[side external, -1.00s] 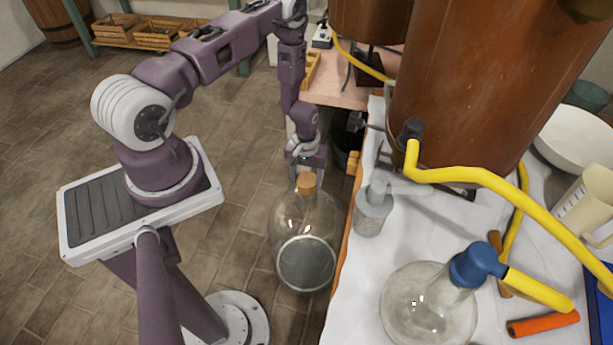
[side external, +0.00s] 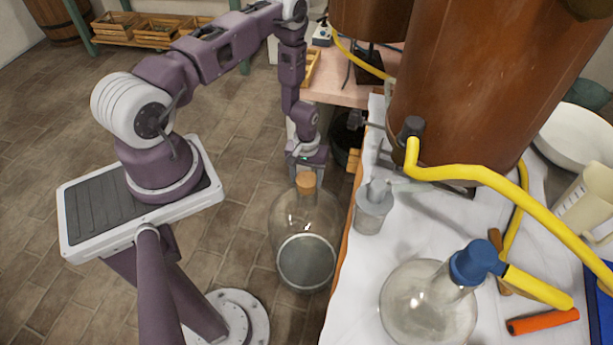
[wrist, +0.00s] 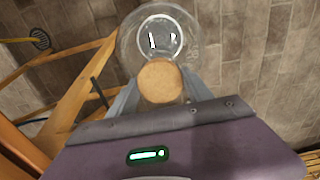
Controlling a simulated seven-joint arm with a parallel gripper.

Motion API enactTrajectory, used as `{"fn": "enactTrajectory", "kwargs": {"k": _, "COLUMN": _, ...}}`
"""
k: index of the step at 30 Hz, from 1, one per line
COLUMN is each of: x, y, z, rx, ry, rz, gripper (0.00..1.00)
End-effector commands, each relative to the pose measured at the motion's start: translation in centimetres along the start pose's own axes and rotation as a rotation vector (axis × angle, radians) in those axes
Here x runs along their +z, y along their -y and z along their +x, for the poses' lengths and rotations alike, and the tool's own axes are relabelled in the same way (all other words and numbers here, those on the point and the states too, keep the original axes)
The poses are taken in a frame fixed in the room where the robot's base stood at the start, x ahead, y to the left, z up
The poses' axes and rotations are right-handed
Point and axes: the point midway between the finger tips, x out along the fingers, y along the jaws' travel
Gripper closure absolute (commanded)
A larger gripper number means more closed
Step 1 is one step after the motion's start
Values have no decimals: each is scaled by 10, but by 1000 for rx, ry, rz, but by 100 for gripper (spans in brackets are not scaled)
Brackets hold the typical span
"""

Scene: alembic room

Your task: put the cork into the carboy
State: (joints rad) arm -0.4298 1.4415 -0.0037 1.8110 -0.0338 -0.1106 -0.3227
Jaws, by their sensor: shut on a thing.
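The cork (side external: 306,182) is a light brown stopper at the top of the carboy's neck. In the wrist view the round top of the cork (wrist: 160,81) shows between my two fingers. The carboy (side external: 305,235) is a large clear glass bottle standing upright beside the table. Its round body (wrist: 158,38) also shows beyond the cork in the wrist view. My gripper (side external: 306,172) points down from above and behind the neck and is shut on the cork. How deep the cork sits in the mouth, or whether it is just above it, I cannot tell.
The white-covered table (side external: 350,290) lies close to the carboy's right. On it stand a grey container (side external: 372,210), a glass flask with a blue cap (side external: 430,305) and a large copper vessel (side external: 480,80) with a yellow hose.

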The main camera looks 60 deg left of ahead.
Motion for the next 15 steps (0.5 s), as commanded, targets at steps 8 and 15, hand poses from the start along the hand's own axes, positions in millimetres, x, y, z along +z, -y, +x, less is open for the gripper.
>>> {"fn": "enactTrajectory", "kwargs": {"k": 8, "x": 0, "y": 0, "z": 3, "rx": 0, "ry": -1, "rz": 0, "gripper": 74}}
{"fn": "enactTrajectory", "kwargs": {"k": 15, "x": 0, "y": 0, "z": 6, "rx": 0, "ry": -1, "rz": 0, "gripper": 74}}
